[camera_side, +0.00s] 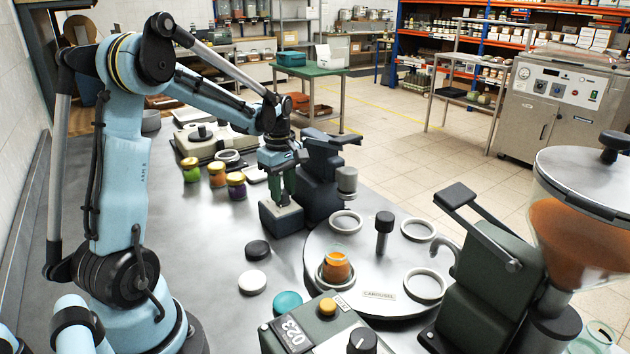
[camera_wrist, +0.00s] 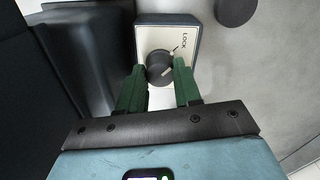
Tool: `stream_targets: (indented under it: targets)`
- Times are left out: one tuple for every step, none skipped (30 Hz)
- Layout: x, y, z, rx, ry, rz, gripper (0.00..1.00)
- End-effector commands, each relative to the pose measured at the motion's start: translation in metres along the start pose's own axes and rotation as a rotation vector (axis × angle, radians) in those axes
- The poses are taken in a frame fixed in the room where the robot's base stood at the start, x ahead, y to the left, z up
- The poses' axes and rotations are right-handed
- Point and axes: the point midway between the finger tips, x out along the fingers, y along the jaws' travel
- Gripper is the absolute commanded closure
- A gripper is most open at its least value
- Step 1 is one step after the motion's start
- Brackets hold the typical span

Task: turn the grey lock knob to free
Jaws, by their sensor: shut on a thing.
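The grey lock knob (camera_wrist: 159,66) is a dark round knob on a small box with a pale top plate marked LOCK (camera_wrist: 187,33). In the side view the lock box (camera_side: 272,221) stands beside the dark capper-like machine, left of the carousel. My gripper (camera_wrist: 160,72) has its two green fingers on either side of the knob, shut on it. In the side view my gripper (camera_side: 284,187) points down over the box and the knob is hidden. A pale mark shows by the knob's upper right edge; I cannot read its setting.
A dark machine (camera_side: 318,178) stands close against the box. The carousel (camera_side: 330,240) to the right holds a jar of orange stuff (camera_side: 336,267). Lids (camera_side: 252,281) lie in front. Several filled jars (camera_side: 217,175) stand to the left.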

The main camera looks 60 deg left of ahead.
Motion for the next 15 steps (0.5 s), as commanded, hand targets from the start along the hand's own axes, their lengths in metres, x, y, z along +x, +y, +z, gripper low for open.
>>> stream_targets:
  targets:
    - [-0.0002, -0.0005, 0.0000, 0.002, 0.000, -0.002, 0.97]
    - [-0.0002, -0.0005, 0.0000, 0.004, 0.000, -0.002, 0.97]
    - [-0.0002, -0.0005, 0.0000, 0.008, 0.000, -0.002, 0.97]
    - [-0.0002, -0.0005, 0.0000, 0.012, 0.000, -0.002, 0.97]
    - [-0.0002, -0.0005, 0.0000, 0.018, 0.000, -0.002, 0.97]
    - [-0.0002, -0.0005, -0.0001, 0.029, 0.000, -0.002, 0.97]
    - [-0.0002, -0.0005, -0.0001, 0.038, 0.000, -0.002, 0.97]
    - [-0.0002, -0.0005, -0.0001, 0.049, 0.000, -0.003, 0.97]
    - [-0.0002, -0.0005, -0.0001, 0.068, 0.000, -0.003, 0.97]
    - [-0.0002, -0.0005, -0.0001, 0.082, 0.000, -0.003, 0.97]
    - [-0.0002, -0.0004, -0.0001, 0.100, 0.000, -0.003, 0.97]
    - [-0.0001, -0.0004, -0.0002, 0.125, 0.000, -0.003, 0.97]
    - [-0.0001, -0.0004, -0.0002, 0.145, -0.001, -0.003, 0.97]
    - [-0.0001, -0.0004, -0.0002, 0.168, -0.001, -0.003, 0.97]
    - [-0.0001, -0.0004, -0.0002, 0.200, -0.001, -0.003, 0.97]
